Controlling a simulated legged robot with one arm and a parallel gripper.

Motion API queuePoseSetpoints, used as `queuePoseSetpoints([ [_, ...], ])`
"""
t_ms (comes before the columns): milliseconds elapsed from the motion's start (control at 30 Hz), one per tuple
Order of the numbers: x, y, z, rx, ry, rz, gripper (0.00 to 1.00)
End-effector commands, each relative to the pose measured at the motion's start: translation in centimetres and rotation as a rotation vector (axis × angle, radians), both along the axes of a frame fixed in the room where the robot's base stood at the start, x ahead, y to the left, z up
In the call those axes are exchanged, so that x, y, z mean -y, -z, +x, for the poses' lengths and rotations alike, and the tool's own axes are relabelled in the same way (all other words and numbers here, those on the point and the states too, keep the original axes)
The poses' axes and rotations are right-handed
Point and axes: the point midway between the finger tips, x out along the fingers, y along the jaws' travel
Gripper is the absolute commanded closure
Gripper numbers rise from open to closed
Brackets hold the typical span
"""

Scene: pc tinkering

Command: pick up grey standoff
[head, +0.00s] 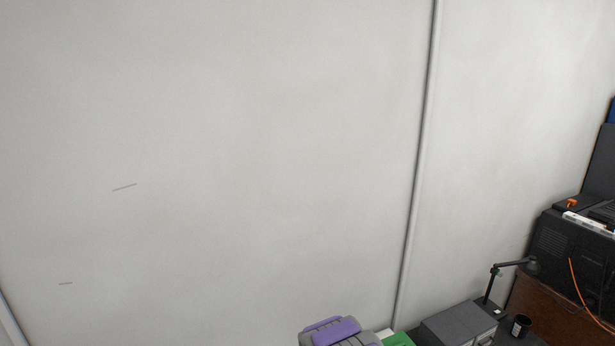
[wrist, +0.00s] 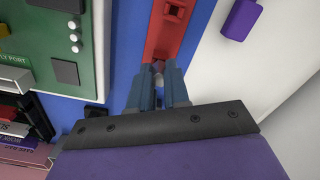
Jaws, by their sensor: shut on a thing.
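In the wrist view my gripper (wrist: 158,88) points away from the camera, with its two blue-grey fingers close together. A small greyish piece (wrist: 158,68) shows between the fingertips, and the jaws are shut on it. It looks like the grey standoff, but most of it is hidden by the fingers. The tips are at the near end of a red part (wrist: 169,32) lying over a blue surface (wrist: 125,45). I cannot tell whether the piece touches the red part. The head view shows neither my gripper nor the standoff.
A green circuit board (wrist: 72,40) lies left of the fingers, with dark and pink boxes below it. A white surface with a purple block (wrist: 240,18) is at right. The head view shows mostly wall (head: 220,150), with a lamp (head: 510,266) and black equipment (head: 570,250) at lower right.

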Motion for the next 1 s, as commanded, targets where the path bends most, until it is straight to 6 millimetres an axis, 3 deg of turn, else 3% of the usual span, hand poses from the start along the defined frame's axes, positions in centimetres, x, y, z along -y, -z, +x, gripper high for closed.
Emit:
queuePoseSetpoints([
  [567, 0.0, -1.8, 0.0, 0.000, 0.000, 0.000, 1.00],
  [1000, 0.0, -5.6, 0.1, 0.003, 0.000, 0.000, 1.00],
])
